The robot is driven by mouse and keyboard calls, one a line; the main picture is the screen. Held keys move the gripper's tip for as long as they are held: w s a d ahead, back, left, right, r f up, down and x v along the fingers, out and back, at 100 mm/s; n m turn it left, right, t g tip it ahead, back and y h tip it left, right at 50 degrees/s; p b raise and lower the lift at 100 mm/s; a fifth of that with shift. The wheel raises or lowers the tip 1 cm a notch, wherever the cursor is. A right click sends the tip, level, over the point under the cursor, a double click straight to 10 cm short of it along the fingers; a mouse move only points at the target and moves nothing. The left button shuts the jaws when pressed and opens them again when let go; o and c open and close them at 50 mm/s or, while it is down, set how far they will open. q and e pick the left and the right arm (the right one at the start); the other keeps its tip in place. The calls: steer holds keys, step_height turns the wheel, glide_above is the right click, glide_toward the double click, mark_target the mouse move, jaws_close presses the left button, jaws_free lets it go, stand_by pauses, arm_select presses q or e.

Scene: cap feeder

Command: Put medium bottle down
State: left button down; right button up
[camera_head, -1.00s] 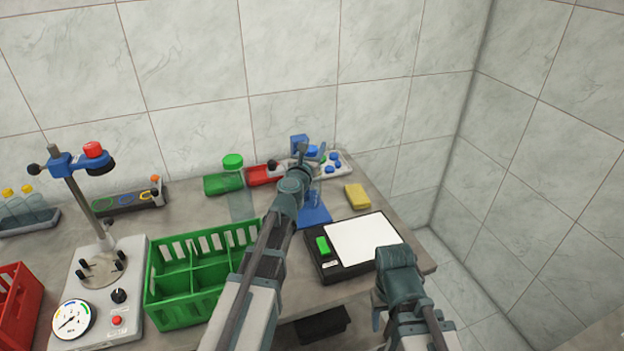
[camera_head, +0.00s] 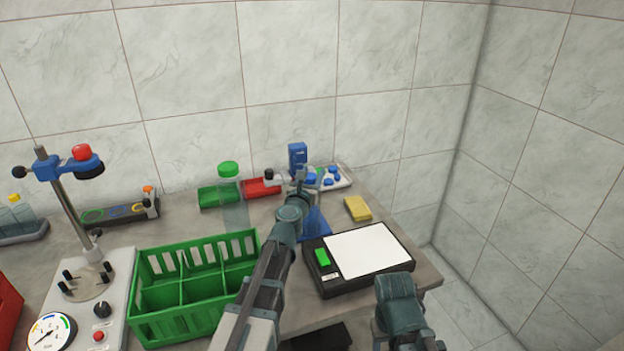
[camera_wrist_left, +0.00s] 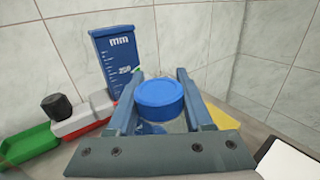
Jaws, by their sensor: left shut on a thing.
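The medium bottle shows in the left wrist view as a round blue cap (camera_wrist_left: 160,96) on a clear body, between my two fingers. My left gripper (camera_wrist_left: 158,100) is shut on it. In the head view my left gripper (camera_head: 302,182) is over the back of the table, in front of the blue height gauge (camera_head: 298,155). The gauge, marked "mm", stands behind the bottle in the wrist view (camera_wrist_left: 118,62). The bottle's base is hidden, so I cannot tell whether it touches anything. My right gripper (camera_head: 397,300) is at the bottom of the head view, its fingertips not clear.
A green-capped clear bottle (camera_head: 229,170) stands left of the gauge, near green (camera_head: 212,197) and red bins (camera_head: 262,187). A cap tray (camera_head: 345,182), yellow sponge (camera_head: 357,208), black-and-white scale (camera_head: 320,283), green crate (camera_head: 150,322) and gauge stand (camera_head: 118,290) surround the arm.

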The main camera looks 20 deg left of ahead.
steer(key=shift+f, duration=0.1)
arm_select(q)
steer(key=shift+c, duration=1.5)
jaws_free()
